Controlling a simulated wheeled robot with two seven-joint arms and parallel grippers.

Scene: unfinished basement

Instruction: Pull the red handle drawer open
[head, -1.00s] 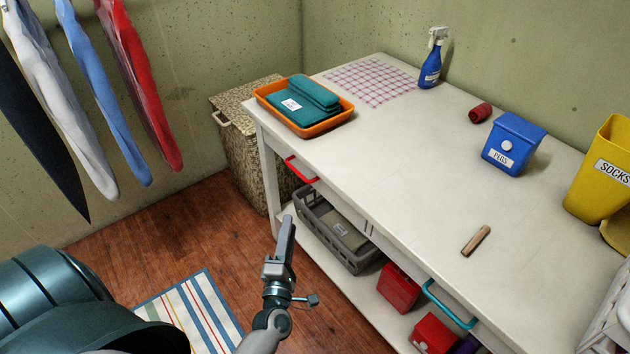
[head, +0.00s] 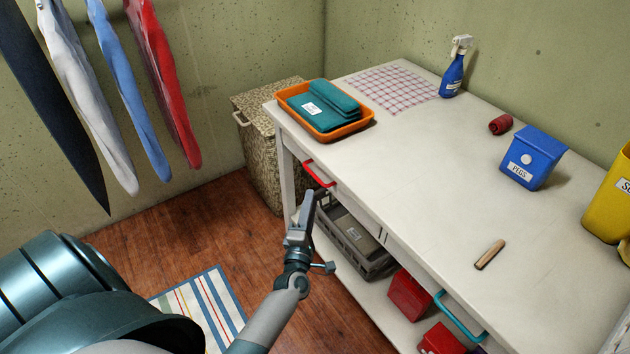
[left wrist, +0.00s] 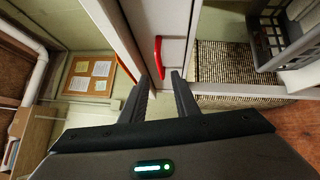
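The red handle (head: 318,174) is a bar on the front of the white table's left drawer (head: 350,203). The drawer front looks flush with the table. My left gripper (head: 307,200) is just below and in front of the handle in the head view, apart from it. In the left wrist view my left gripper (left wrist: 162,82) is open and empty. There the red handle (left wrist: 159,58) lies ahead of the fingertips, roughly in line with the gap between them. My right gripper is in neither view.
A turquoise handle (head: 458,318) marks another drawer to the right. A grey crate (head: 352,245) and red boxes (head: 409,296) sit on the lower shelf. An orange tray (head: 348,132) stands on the table above the drawer. A wicker hamper (head: 262,150) is beside the table.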

